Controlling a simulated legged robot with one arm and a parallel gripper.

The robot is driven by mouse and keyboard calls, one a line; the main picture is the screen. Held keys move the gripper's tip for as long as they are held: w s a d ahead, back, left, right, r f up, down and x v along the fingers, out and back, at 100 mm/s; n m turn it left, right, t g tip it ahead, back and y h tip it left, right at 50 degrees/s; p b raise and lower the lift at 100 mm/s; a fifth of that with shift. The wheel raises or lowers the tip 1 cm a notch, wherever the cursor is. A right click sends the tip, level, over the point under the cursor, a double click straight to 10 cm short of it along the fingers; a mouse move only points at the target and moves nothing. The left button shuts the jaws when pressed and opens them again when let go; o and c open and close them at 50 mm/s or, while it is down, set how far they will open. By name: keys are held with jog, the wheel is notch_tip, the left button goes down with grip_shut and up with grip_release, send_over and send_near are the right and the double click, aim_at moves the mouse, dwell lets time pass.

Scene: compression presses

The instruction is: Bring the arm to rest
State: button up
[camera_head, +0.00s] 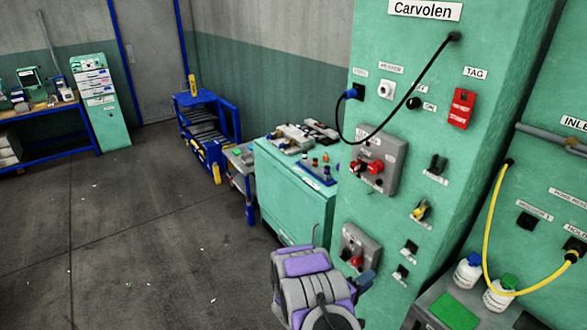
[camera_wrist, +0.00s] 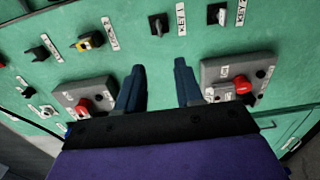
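My arm (camera_head: 308,285), grey with purple covers, shows at the bottom middle of the head view, folded close in front of the green press panel. My gripper (camera_wrist: 160,72) shows in the wrist view with its two dark blue fingers apart and nothing between them. It faces the green panel (camera_wrist: 125,30), with a grey box with a red button on each side of the fingers. I cannot tell the exact gap to the panel. In the head view the gripper is partly hidden behind the arm, beside the lower grey button box (camera_head: 352,246).
The Carvolen press cabinet (camera_head: 410,70) stands close on the right, with a black cable (camera_head: 408,85) looping across it. A yellow hose (camera_head: 487,215) and white bottles (camera_head: 467,270) are at the far right. A green cabinet (camera_head: 290,205) stands behind the arm. Floor on the left is clear.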

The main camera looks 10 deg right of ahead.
jog(key=w+a+r+m+t+y, duration=0.1)
jog(key=w+a+r+m+y, duration=0.1)
jog(key=w+a+y, duration=0.35)
jog(key=w+a+r+m+t+y, duration=0.1)
jog(key=w+a+r+y, duration=0.25)
jog(key=a, duration=0.35)
jog(key=s+a+r+g+y+b, duration=0.1)
jog(key=s+a+r+y, duration=0.3)
jog(key=a, duration=0.3)
jog(key=s+a+r+g+y+b, duration=0.1)
jog(key=s+a+r+y, duration=0.1)
jog(key=a+r+y, duration=0.3)
jog(key=s+a+r+g, duration=0.2)
jog(key=s+r, duration=0.1)
jog(key=s, duration=0.5)
jog(key=s+a+r+g, duration=0.2)
jog(key=s+a+r, duration=0.1)
jog(key=s, duration=0.5)
jog(key=s+d+r+g, duration=0.1)
jog(key=s+d, duration=0.1)
jog(key=s, duration=0.6)
jog(key=s+d+r+m+g+h, duration=0.1)
jog(key=s+d+r+g, duration=0.1)
jog(key=s, duration=0.6)
jog(key=s+d+r+g, duration=0.1)
jog(key=s+d, duration=0.1)
jog(key=s, duration=0.6)
jog(key=shift+d+r+g+b, duration=0.15)
jog(key=shift+d+g+b, duration=0.15)
jog(key=shift+d+b, duration=0.05)
